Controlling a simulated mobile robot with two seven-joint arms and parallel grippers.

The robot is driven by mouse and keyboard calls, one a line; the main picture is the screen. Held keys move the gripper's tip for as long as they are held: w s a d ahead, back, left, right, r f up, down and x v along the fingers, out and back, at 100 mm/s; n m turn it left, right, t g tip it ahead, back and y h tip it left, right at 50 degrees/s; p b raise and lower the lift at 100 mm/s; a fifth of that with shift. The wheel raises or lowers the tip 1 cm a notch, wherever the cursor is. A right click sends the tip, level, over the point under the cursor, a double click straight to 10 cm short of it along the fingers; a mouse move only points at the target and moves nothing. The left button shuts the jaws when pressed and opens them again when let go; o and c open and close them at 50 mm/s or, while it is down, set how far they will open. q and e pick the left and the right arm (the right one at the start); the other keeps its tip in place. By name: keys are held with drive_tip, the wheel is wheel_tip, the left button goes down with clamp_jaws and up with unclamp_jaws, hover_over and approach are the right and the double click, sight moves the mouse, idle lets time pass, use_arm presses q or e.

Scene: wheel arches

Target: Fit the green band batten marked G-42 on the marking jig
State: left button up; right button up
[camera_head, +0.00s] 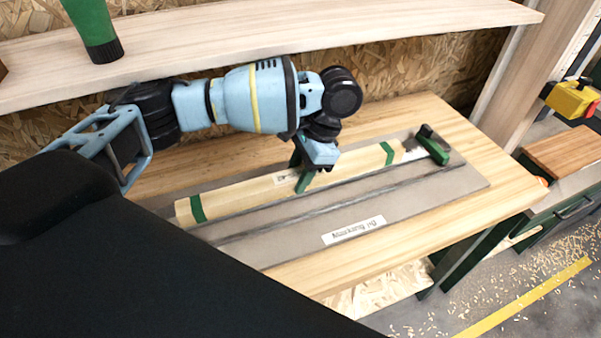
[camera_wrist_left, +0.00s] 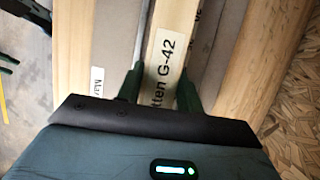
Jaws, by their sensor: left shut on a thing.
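The batten (camera_head: 240,193) is a long pale wooden strip with green bands near its ends. It lies along the grey marking jig (camera_head: 420,195), lengthwise with it; I cannot tell whether it is fully seated. A green stop block (camera_head: 433,147) stands at the jig's far right end, close to the batten's end. My left gripper (camera_head: 305,178) is shut on the batten near its middle. In the left wrist view, my left gripper (camera_wrist_left: 160,92) has a green finger on each side of the batten (camera_wrist_left: 172,50), whose label reads "tten G-42". My right gripper is not in view.
The jig lies on a wooden bench (camera_head: 470,220). A shelf (camera_head: 200,45) runs above it at the back, with a green bottle-like object (camera_head: 95,30) on it. A yellow tool (camera_head: 572,98) and a wooden board (camera_head: 565,153) are at the right.

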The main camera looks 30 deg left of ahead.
use_arm(q)
drive_tip(key=shift+f, duration=0.75)
drive_tip(key=shift+s+d+f+b, duration=0.15)
drive_tip(key=shift+d+f+b, duration=0.05)
drive_tip(key=shift+f+b, duration=0.35)
drive_tip(key=shift+s+f, duration=0.15)
wheel_tip(320, 180, down, 2)
drive_tip(key=shift+f, duration=0.75)
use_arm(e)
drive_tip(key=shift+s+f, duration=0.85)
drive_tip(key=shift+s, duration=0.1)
use_arm(q)
drive_tip(key=o, duration=1.1)
drive_tip(key=shift+f, duration=0.1)
drive_tip(key=shift+c, duration=0.2)
drive_tip(key=shift+d, duration=0.1)
